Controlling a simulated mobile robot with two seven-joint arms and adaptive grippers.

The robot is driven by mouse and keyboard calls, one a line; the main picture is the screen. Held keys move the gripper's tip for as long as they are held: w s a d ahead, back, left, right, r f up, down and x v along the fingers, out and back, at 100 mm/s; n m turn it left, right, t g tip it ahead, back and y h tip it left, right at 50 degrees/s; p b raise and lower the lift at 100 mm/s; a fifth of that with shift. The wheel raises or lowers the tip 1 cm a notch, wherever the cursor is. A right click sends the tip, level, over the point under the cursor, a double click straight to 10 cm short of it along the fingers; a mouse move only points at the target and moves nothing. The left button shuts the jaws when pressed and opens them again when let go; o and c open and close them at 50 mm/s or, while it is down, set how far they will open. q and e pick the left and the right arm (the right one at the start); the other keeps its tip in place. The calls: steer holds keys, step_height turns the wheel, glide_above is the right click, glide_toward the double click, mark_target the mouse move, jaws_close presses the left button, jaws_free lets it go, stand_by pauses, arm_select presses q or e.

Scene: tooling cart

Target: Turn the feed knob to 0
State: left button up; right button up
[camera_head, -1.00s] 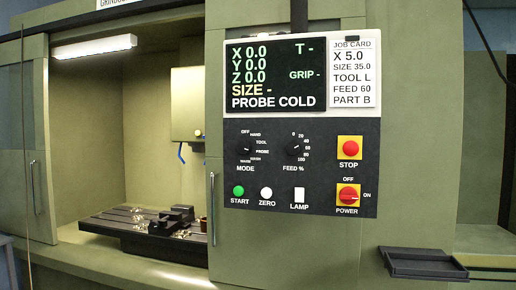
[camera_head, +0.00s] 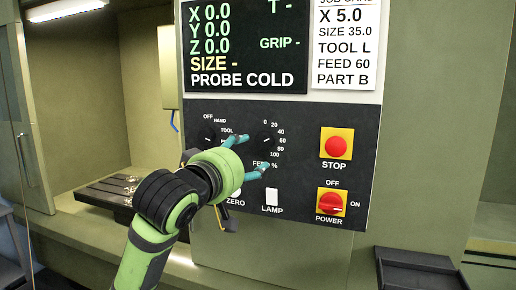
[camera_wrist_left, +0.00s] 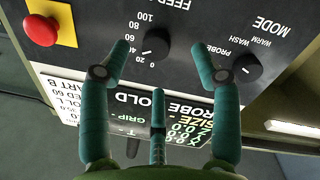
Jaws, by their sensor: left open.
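The feed knob (camera_head: 265,141) is a black dial on the dark control panel, with a scale from 0 to 100 on its right side. In the left wrist view the knob (camera_wrist_left: 156,43) shows a small light mark that seems to point toward the 20 to 40 part of the scale. My left gripper (camera_head: 258,151) is open in front of the panel, its teal fingers partly covering the FEED % label. In the wrist view two fingertips flank the knob and a third finger is below it. I cannot tell whether any touches it. My right gripper is not in view.
The mode knob (camera_wrist_left: 247,68) is close beside one finger. The red STOP button (camera_head: 336,147) and red POWER switch (camera_head: 331,204) are to the right. The white lamp switch (camera_head: 272,196) is below. The screen (camera_head: 245,50) and job card (camera_head: 346,45) are above; a dark tray (camera_head: 415,268) is lower right.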

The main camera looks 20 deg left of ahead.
mark_target(261, 142)
arm_select(q)
steer(key=w+p, duration=0.1)
steer(key=w, duration=0.1)
steer(key=w+r+p, duration=0.1)
steer(key=w, duration=0.1)
steer(key=w+r+p, duration=0.1)
steer(key=w, duration=0.1)
steer(key=shift+d, duration=0.4)
steer(key=shift+w+d+f+p, duration=0.1)
steer(key=shift+w+f+p, duration=0.15)
steer(key=shift+w, duration=0.4)
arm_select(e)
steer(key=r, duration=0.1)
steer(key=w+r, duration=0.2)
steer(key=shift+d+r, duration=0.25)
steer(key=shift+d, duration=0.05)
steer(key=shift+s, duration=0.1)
arm_select(q)
steer(key=shift+s, duration=0.1)
steer(key=c, duration=1.1)
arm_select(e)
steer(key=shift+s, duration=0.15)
